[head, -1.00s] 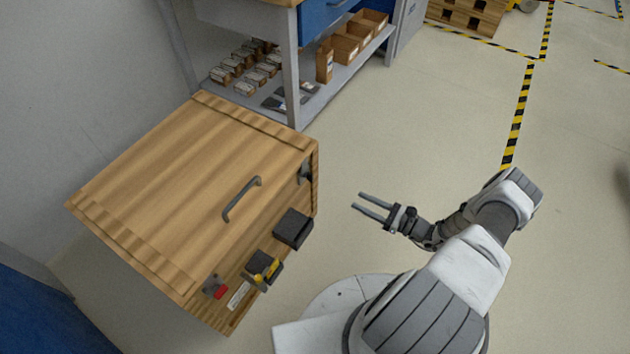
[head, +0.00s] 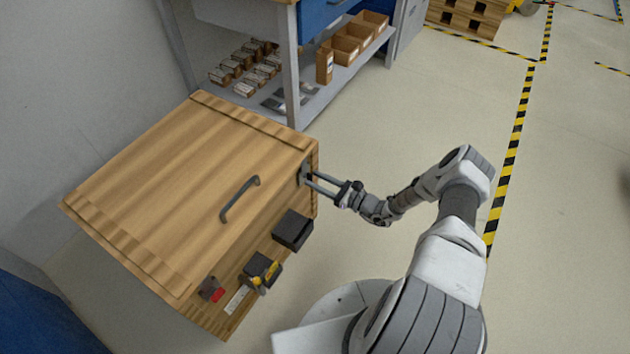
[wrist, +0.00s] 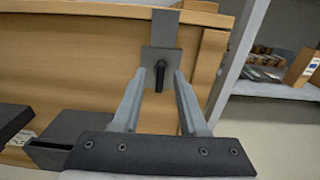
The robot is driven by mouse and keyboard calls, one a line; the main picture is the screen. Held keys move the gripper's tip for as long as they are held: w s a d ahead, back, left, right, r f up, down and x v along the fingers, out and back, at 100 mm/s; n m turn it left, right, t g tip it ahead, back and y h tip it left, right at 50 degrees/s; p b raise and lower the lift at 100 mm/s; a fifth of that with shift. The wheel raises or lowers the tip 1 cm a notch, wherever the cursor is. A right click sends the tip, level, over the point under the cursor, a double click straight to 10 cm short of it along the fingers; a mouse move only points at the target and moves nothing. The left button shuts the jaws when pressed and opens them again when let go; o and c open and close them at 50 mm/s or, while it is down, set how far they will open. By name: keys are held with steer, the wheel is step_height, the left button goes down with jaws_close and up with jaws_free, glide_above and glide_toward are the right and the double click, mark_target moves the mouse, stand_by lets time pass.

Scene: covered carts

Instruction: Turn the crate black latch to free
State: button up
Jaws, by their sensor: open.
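The wooden crate (head: 170,190) stands at the left with its lid down and a grey handle (head: 240,198) on top. The black latch (wrist: 160,75) shows in the wrist view as a small knob hanging down on a grey plate (wrist: 165,55) near the crate's upper right front corner. My gripper (head: 308,180) is open at that corner. In the wrist view its two fingers (wrist: 160,80) point at the plate, one on each side of the latch. I cannot tell whether they touch it. In the head view the latch is hard to make out.
A black box (head: 292,230), a dark holder with a yellow item (head: 262,270) and a red part (head: 217,295) sit on the crate's front. A workbench shelf (head: 300,110) with boxes stands behind. The floor at the right is clear.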

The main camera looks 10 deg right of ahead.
steer(key=shift+w+a, duration=0.35)
jaws_close()
